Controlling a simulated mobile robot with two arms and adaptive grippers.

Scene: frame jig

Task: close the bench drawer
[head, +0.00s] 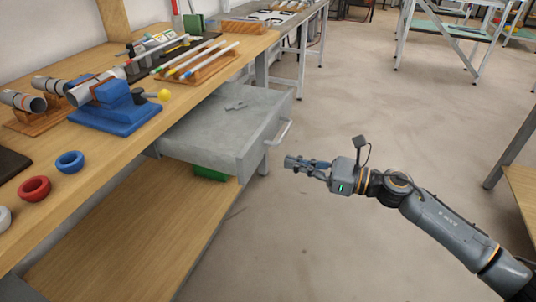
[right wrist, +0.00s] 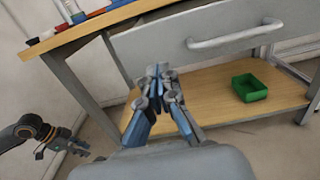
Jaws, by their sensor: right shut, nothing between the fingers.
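The grey bench drawer (head: 262,143) is pulled out from under the wooden bench top, with a small grey item (head: 236,105) lying inside. Its pale bar handle (head: 284,132) is on the front panel. The drawer front (right wrist: 170,48) and handle (right wrist: 235,38) also show in the right wrist view. My right gripper (head: 289,162) is shut and empty, in front of the drawer and slightly below the handle, apart from it in the head view. In the right wrist view its fingers (right wrist: 158,75) point toward the drawer front. My left gripper (right wrist: 76,147) shows small at the left there; its jaws are unclear.
The bench top (head: 130,150) holds a blue fixture (head: 115,108), rings, tubes and a pen rack (head: 197,66). A lower shelf (head: 150,230) carries a green bin (right wrist: 249,87).

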